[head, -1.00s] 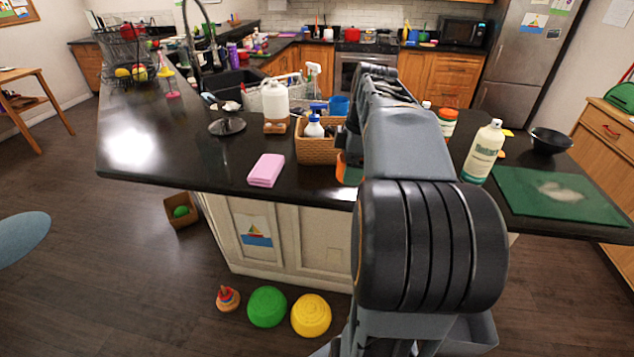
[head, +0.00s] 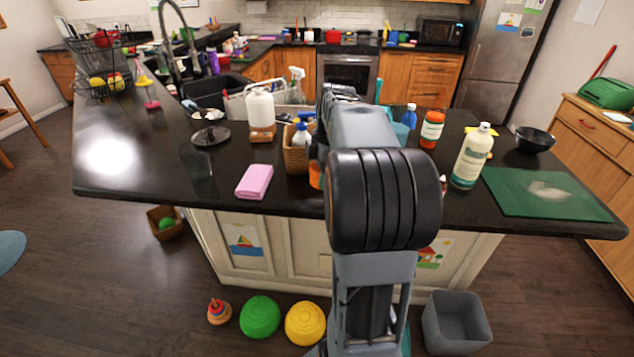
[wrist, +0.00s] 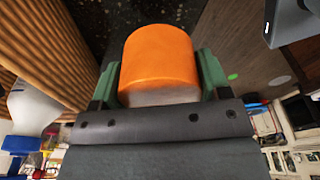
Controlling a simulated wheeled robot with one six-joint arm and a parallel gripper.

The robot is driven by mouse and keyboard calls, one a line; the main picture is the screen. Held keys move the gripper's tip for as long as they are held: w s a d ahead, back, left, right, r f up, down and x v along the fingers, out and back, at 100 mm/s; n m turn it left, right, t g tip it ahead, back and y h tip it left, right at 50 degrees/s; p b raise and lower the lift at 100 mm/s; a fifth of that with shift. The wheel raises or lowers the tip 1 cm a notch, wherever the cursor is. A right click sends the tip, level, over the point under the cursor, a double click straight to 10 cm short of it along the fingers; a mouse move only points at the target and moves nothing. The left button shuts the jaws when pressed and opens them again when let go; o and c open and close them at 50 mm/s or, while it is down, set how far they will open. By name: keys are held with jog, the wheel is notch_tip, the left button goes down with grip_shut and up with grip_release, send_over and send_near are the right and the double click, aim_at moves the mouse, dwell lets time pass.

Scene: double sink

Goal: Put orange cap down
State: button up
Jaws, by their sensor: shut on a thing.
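The orange cap (wrist: 158,48) fills the middle of the wrist view, between the two green fingers of my gripper (wrist: 160,72). My gripper is shut on it. In the head view, only a bit of orange (head: 315,174) shows beside the wicker basket, near the counter's front edge; my arm hides the rest and the gripper. The dark countertop (wrist: 92,18) shows beyond the cap in the wrist view. I cannot tell whether the cap touches it.
The wicker basket (head: 295,158) stands close on the left, with a blue-topped bottle (head: 301,135) at it. A pink cloth (head: 254,182) lies left on the counter. A white bottle (head: 472,157) and green board (head: 545,193) are right. Floor shows beyond the edge (wrist: 235,60).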

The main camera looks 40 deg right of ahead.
aim_at(316, 194)
jog(key=shift+w+f, duration=0.6)
jog(key=shift+f, duration=0.1)
jog(key=f, duration=0.3)
jog(key=shift+w, duration=0.25)
jog(key=shift+f, duration=0.35)
jog(key=shift+a+f, duration=0.1)
jog(key=shift+f, duration=0.05)
jog(key=o, duration=0.9)
